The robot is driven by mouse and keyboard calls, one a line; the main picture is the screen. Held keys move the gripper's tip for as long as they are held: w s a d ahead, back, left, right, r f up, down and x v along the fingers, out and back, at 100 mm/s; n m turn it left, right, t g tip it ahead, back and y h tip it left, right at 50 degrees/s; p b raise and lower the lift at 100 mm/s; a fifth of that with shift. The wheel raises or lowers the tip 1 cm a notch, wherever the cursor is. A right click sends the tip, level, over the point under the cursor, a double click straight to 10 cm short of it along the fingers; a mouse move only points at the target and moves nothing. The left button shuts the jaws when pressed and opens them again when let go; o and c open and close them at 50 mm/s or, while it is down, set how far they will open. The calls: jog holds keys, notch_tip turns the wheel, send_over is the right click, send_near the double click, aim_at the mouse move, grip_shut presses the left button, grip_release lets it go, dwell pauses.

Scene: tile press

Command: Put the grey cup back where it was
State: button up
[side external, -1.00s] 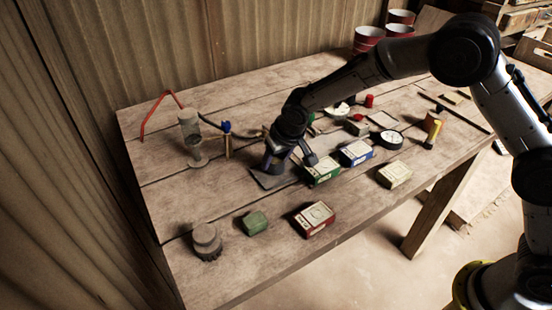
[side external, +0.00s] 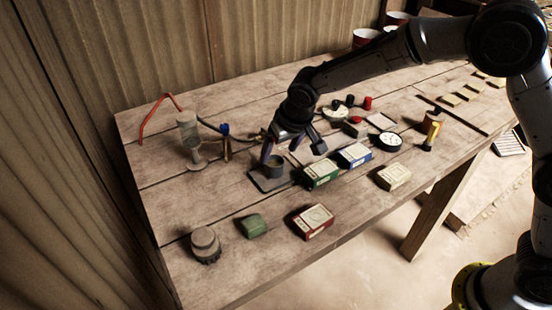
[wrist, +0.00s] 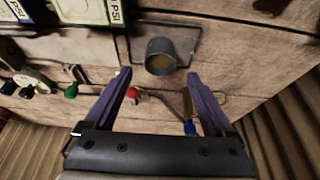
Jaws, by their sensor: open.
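The grey cup (side external: 274,167) stands upright on a dark flat square plate (side external: 262,183) on the wooden table. The wrist view shows the cup (wrist: 160,57) from above, with its mouth open, inside the plate's dark outline (wrist: 198,40). My gripper (side external: 293,153) is just above and beside the cup. In the wrist view my gripper (wrist: 157,80) has its fingers wide apart and empty. The fingertips are near the cup, and it stands beyond them, apart from both.
Green (side external: 321,173), blue (side external: 355,154), cream (side external: 393,176) and red (side external: 313,221) boxes stand right of and in front of the cup. A green block (side external: 254,225) and a grey knob-like piece (side external: 205,245) are at front left. A glass-bodied device (side external: 190,140) stands at left.

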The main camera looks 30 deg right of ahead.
jog(key=v, duration=0.6)
jog(key=s+d+r, duration=0.7)
jog(key=s+d, duration=0.5)
jog(key=s, duration=0.8)
jog(key=s+d+t, duration=0.1)
jog(key=s+d, duration=0.4)
jog(key=s, duration=0.7)
jog(key=shift+r, duration=0.2)
jog(key=shift+s, duration=0.15)
